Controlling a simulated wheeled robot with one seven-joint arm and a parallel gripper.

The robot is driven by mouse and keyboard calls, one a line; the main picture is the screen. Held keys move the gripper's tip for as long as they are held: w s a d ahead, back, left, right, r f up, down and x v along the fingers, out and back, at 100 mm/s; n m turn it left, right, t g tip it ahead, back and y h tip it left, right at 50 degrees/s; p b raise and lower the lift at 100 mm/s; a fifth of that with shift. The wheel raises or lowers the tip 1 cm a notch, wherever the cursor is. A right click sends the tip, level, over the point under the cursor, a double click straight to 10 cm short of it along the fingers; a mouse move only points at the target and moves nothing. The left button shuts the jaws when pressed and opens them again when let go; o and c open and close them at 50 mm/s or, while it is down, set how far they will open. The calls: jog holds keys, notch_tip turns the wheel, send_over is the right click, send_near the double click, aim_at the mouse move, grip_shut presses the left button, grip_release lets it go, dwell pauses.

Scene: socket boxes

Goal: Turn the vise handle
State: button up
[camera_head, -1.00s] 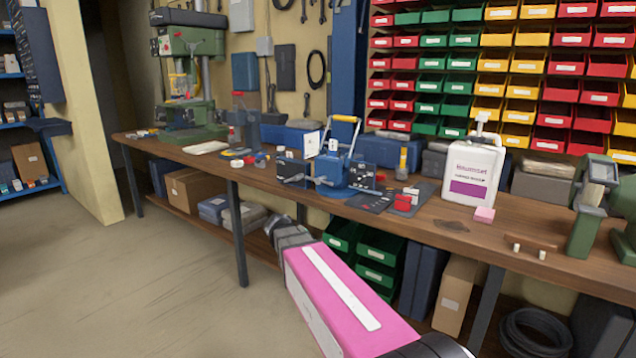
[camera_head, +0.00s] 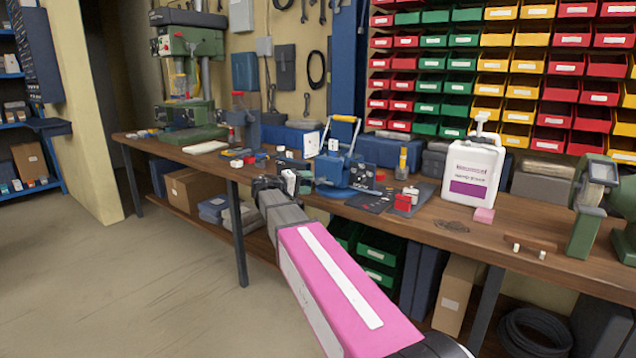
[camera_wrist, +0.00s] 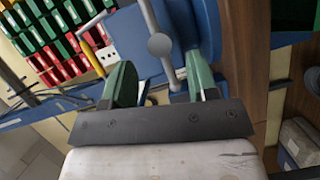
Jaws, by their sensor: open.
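The blue vise (camera_head: 340,170) stands on the workbench, with a yellow-gripped lever (camera_head: 346,119) on top. In the wrist view its blue body (camera_wrist: 205,30) is close in front of me. The metal vise handle (camera_wrist: 160,44), a grey bar with a round knob, shows ahead of the space between my fingers. My gripper (camera_wrist: 160,82) is open, with one green finger on each side and nothing held. In the head view my gripper (camera_head: 284,183) is at the bench's front edge, just left of the vise. It hides part of the handle there; contact cannot be told.
The wooden bench (camera_head: 480,238) runs across the view. A white jug (camera_head: 473,172), a pink block (camera_head: 484,215) and a red piece (camera_head: 403,202) lie right of the vise. A drill press (camera_head: 188,75) stands at the left. Green bins (camera_head: 380,265) sit below the bench.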

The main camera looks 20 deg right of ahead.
aim_at(316, 181)
jog(key=shift+x, duration=2.65)
jog(key=c, duration=0.9)
